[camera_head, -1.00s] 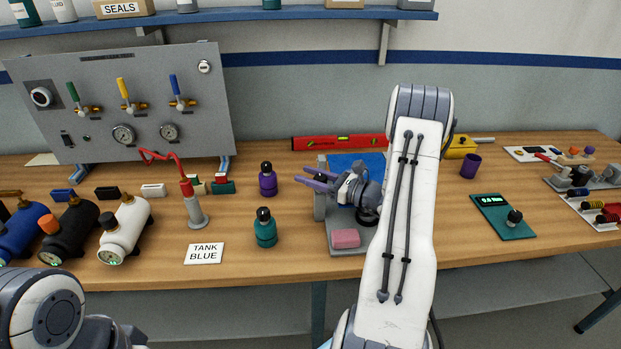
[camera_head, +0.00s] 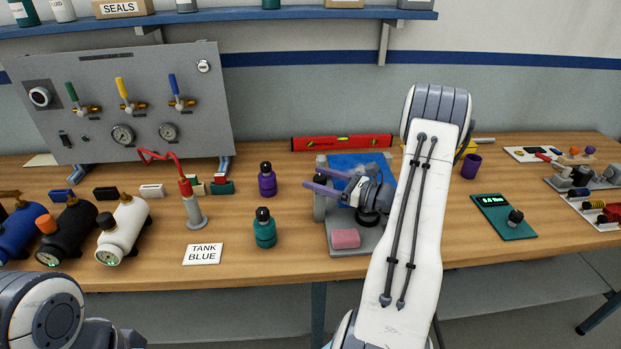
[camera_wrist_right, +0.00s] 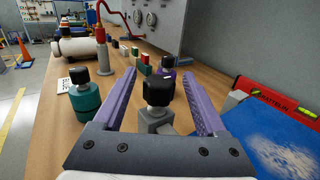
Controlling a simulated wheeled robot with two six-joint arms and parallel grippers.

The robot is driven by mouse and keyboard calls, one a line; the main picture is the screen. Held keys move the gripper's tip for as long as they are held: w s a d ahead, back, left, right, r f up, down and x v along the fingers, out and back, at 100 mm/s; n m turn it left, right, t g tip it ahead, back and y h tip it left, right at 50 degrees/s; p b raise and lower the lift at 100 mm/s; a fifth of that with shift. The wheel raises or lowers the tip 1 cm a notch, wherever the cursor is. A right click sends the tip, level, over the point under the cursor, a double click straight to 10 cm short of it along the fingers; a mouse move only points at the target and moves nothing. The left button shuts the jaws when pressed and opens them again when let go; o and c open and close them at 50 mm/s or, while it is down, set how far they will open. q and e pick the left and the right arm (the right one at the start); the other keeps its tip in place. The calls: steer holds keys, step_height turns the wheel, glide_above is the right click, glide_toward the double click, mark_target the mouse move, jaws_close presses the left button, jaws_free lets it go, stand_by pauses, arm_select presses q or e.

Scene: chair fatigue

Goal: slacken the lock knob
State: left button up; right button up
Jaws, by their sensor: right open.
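A black knob (camera_wrist_right: 158,88), which looks like the lock knob, sits on a grey block (camera_wrist_right: 155,121) in the right wrist view. It stands between the two purple fingers of my right gripper (camera_wrist_right: 157,92), with a visible gap on both sides. In the head view my right gripper (camera_head: 322,180) is open, its fingers pointing left over the grey stand (camera_head: 320,206) at the left of the grey base plate (camera_head: 368,243). My left gripper is out of view; only part of my left arm shows at the lower left.
A teal bottle (camera_head: 265,230) and a purple bottle (camera_head: 267,181) stand left of the stand. A pink block (camera_head: 345,238) lies on the base plate, near a blue pad (camera_head: 350,160). A red level (camera_head: 342,142) lies behind.

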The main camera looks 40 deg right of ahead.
steer(key=b+v, duration=0.1)
steer(key=v, duration=0.6)
steer(key=shift+s+d, duration=0.1)
steer(key=shift+s, duration=0.05)
steer(key=shift+s, duration=0.1)
